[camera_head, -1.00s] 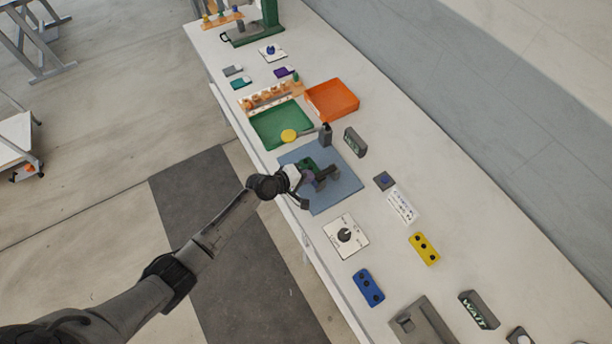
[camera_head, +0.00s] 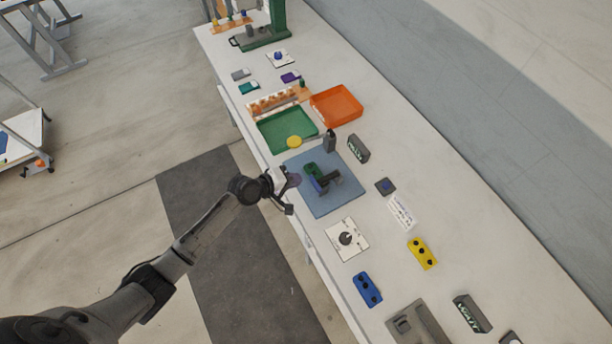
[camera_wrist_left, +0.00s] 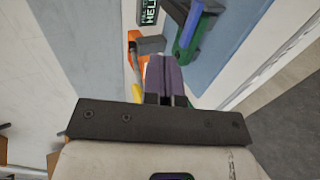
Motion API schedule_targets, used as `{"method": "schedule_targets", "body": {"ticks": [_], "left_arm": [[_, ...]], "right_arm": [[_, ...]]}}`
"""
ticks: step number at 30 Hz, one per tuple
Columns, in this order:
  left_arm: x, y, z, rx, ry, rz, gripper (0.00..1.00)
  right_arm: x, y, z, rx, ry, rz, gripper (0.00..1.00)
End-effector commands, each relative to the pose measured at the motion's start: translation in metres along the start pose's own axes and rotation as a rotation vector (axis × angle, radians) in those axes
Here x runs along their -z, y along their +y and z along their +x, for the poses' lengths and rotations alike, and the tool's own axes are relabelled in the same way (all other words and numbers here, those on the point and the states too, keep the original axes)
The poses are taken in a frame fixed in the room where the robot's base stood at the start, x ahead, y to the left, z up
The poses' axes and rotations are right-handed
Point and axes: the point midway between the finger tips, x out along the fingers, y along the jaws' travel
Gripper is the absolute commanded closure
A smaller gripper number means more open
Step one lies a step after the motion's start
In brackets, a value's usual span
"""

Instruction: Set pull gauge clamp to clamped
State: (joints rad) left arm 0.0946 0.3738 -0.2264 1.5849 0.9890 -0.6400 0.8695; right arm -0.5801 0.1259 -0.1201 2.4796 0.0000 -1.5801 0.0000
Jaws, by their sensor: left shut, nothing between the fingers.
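The pull gauge stands on a blue-grey mat (camera_head: 328,205), with a dark grey body (camera_head: 343,181) and a green part (camera_head: 311,169). A blue lever (camera_head: 319,185) lies beside the green part. The green part (camera_wrist_left: 186,42) and blue lever (camera_wrist_left: 191,22) also show in the left wrist view, beyond and right of the fingers. My left gripper (camera_head: 294,180) is just off the mat's left edge, apart from the gauge. Its purple fingers (camera_wrist_left: 165,72) are shut and empty. I cannot tell whether the clamp is clamped. My right gripper is not in view.
A green tray (camera_head: 276,133), a yellow disc (camera_head: 294,142), a dark post (camera_head: 329,141) and a small display (camera_head: 358,148) stand behind the gauge. An orange tray (camera_head: 336,105) is farther back. A white dial plate (camera_head: 346,240) lies in front of the mat.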

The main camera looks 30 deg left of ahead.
Motion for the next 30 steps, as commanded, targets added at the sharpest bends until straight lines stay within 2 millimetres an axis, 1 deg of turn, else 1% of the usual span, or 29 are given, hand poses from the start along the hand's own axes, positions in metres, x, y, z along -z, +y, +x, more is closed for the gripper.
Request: {"method": "schedule_targets", "body": {"ticks": [1, 3, 9, 15, 30], "left_arm": [[0.000, -0.001, -0.008, 0.000, 0.001, 0.002, 1.00], [0.000, -0.001, -0.016, -0.001, 0.000, 0.001, 1.00], [0.000, -0.001, -0.031, -0.001, 0.000, 0.001, 1.00], [0.000, -0.001, -0.035, -0.002, 0.000, 0.000, 1.00], [0.000, -0.001, -0.034, -0.002, 0.000, 0.001, 1.00]], "right_arm": [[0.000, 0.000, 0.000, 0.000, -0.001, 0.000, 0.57], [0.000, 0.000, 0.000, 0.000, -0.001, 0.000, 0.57], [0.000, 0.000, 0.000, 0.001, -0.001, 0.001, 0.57], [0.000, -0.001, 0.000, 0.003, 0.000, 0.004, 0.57], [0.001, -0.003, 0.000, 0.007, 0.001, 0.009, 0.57]]}}
